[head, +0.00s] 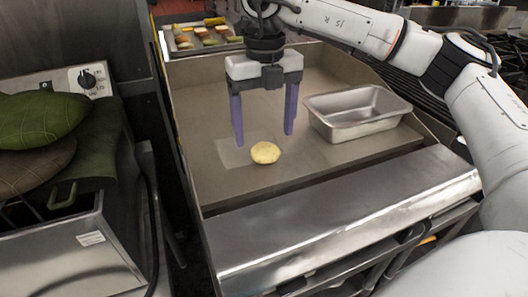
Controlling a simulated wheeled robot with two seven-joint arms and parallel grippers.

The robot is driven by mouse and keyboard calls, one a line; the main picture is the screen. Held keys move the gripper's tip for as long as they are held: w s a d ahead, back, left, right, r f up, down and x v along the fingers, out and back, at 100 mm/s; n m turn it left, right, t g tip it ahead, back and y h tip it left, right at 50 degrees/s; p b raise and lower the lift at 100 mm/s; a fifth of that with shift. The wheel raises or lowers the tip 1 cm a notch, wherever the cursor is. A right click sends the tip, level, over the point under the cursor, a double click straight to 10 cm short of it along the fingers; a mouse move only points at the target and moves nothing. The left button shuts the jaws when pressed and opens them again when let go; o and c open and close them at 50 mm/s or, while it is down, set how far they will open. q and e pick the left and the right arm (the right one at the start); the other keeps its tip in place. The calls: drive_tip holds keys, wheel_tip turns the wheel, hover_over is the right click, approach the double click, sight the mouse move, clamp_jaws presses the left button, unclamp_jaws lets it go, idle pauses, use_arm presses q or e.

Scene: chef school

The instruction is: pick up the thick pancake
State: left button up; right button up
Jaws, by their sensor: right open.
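The thick pancake (265,152) is a small round yellow piece lying flat on the grey griddle surface (350,158), at the right edge of a lighter square patch. My right gripper (264,138) points down from above. Its two purple fingers are wide apart, with nothing between them. In the picture, the pancake shows just below and between the fingertips; the exact height gap is hard to tell. My left gripper is not in the head view.
A metal pan (357,122) stands right of the pancake on the griddle. A tray with several food pieces (207,43) is at the back. A steel ledge (345,229) runs along the front. Green mitts (42,121) lie on an appliance at the left.

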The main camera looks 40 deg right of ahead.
sight(266, 150)
drive_tip(key=f, duration=0.5)
drive_tip(key=shift+w+d+f, duration=0.1)
drive_tip(key=shift+d, duration=0.2)
drive_tip(key=c, duration=1.2)
